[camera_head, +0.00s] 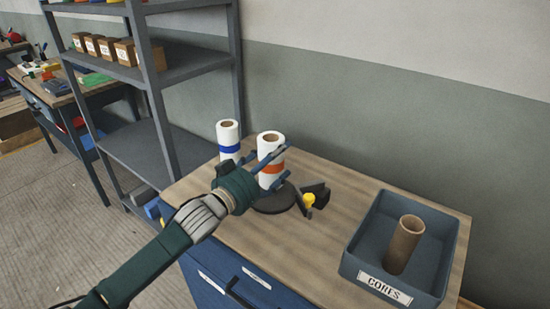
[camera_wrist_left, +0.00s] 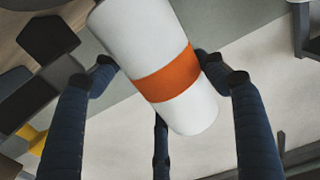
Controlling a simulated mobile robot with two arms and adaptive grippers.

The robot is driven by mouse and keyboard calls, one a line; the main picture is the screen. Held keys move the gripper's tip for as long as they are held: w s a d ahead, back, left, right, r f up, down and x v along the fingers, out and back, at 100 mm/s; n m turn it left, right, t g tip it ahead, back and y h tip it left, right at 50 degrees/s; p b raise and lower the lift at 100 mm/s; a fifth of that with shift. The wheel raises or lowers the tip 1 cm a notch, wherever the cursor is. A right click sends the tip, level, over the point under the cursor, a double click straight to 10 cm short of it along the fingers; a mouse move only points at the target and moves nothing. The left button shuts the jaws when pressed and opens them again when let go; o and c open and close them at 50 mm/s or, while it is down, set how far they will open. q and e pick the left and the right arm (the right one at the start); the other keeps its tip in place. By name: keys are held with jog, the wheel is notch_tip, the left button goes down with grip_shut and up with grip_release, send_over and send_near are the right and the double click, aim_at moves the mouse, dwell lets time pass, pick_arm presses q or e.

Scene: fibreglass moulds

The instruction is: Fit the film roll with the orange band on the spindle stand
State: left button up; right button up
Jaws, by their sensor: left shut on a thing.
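The film roll with the orange band (camera_head: 270,144) is white with a brown core and stands roughly upright above the round dark base of the spindle stand (camera_head: 274,200). My left gripper (camera_head: 271,168) is shut on this roll around its orange band. In the left wrist view the roll (camera_wrist_left: 143,40) sits between the dark blue fingers (camera_wrist_left: 165,75), tilted in the picture. The spindle itself is hidden, and no tip shows in the core's top opening. I cannot tell whether the roll touches the base. My right gripper is not in view.
A roll with a blue band (camera_head: 228,137) stands just left and behind. A dark piece with a yellow knob (camera_head: 308,200) is right of the base. A grey bin labelled CORES (camera_head: 440,235) holds a brown core (camera_head: 404,245).

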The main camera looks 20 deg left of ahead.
aim_at(269, 174)
pick_arm(q)
jog(key=shift+f+b, duration=0.75)
jog(key=shift+f, duration=0.65)
jog(key=o, duration=1.6)
jog(key=shift+f, duration=0.2)
jog(key=v, duration=1.2)
jog(key=shift+r, duration=0.2)
